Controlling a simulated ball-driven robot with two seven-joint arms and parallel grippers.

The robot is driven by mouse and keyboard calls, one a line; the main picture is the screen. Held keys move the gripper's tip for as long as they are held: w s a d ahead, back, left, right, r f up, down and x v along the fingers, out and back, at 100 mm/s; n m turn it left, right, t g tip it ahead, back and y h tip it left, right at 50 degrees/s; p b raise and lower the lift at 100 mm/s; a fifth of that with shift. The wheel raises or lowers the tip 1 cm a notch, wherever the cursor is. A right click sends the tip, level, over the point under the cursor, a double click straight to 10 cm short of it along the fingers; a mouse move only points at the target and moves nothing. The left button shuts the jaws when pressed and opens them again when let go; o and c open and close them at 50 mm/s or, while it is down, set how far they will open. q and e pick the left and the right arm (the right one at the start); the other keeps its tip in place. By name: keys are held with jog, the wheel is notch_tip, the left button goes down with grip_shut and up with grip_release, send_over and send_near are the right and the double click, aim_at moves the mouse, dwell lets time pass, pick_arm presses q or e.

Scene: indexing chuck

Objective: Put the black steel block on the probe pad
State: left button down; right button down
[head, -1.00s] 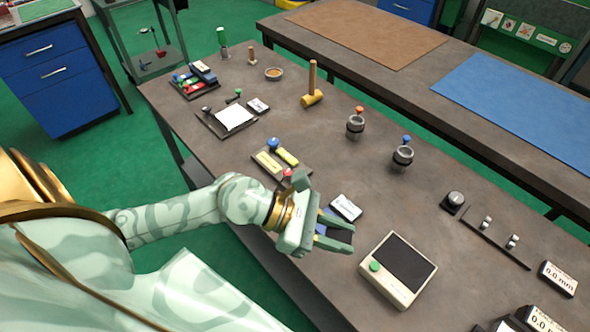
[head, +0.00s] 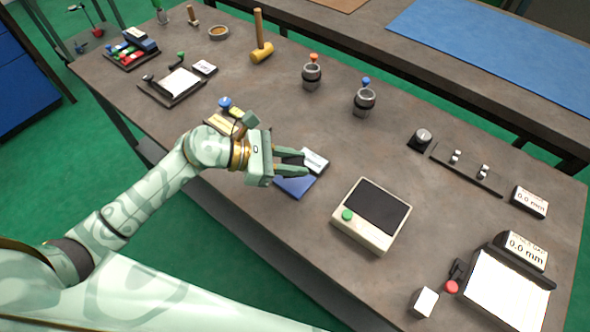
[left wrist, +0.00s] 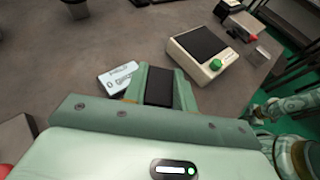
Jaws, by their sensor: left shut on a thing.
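My left gripper (head: 296,164) is shut on the black steel block (left wrist: 160,88), which shows between its two fingers in the left wrist view. In the head view only a dark part of the block (head: 293,160) shows between the fingers. The gripper hovers over or close to a blue pad (head: 297,187) with a white label card (head: 315,161) behind it. A cream box (head: 349,231) with a black top panel and a green button stands to the right of the gripper. I cannot tell which surface is the probe pad. My right gripper is not in view.
Two dark cups (head: 364,103) with coloured knobs stand behind. At the right are a rail with small posts (head: 467,169), a gauge display (head: 523,250) and a white-topped stand (head: 507,290). Bare bench lies between.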

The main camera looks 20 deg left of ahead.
pick_arm(q)
jog(key=shift+w+f+b, duration=0.2)
jog(key=shift+f+b, duration=0.15)
jog(key=shift+f, duration=0.6)
jog(key=shift+w+f+b, duration=0.2)
jog(key=shift+f+b, duration=0.15)
jog(key=shift+f, duration=0.6)
jog(key=shift+f, duration=0.2)
jog(key=c, duration=1.1)
grip_release()
jog(key=shift+r, duration=0.2)
jog(key=p+v, duration=0.1)
jog(key=v, duration=1.1)
jog(key=shift+a+f, duration=0.1)
